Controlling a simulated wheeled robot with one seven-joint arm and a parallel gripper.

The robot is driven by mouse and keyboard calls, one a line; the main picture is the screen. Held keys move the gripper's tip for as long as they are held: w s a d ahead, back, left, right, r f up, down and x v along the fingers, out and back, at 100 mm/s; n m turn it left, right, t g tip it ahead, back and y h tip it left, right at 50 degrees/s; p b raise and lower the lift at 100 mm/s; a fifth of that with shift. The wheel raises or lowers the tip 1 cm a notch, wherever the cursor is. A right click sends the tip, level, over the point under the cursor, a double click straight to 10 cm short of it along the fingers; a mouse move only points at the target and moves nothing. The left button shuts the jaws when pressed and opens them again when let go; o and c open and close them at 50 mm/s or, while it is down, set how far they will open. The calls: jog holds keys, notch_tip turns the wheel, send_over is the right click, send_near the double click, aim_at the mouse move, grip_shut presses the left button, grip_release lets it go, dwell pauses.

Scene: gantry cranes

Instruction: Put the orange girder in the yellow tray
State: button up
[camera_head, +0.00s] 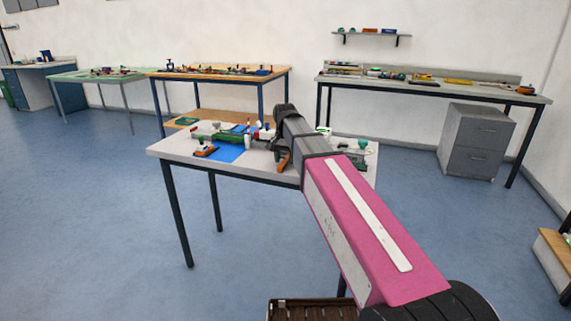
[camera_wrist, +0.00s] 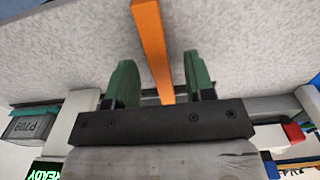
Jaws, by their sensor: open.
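In the wrist view, an orange girder (camera_wrist: 152,45) runs from the top edge down between the two green fingers of my gripper (camera_wrist: 161,68). The fingers are apart, with a gap on each side of the girder, and do not touch it in the picture. The girder's near end meets the black bar of the gripper in the view; the exact depth is unclear. In the head view, my arm hides the fingers; an orange-brown piece (camera_head: 284,160) shows just below my wrist, and I cannot tell if it is the girder. I cannot make out a yellow tray for certain.
A pale table (camera_head: 172,148) stands ahead, with a blue mat (camera_head: 228,153), an orange-brown object (camera_head: 206,151) and several small parts. A long bench (camera_head: 530,98) along the right wall holds a yellow item (camera_head: 457,82). A wooden-topped table (camera_head: 215,72) stands behind. The floor at left is clear.

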jog(key=shift+f, duration=0.45)
grip_shut()
jog(key=shift+r, duration=0.1)
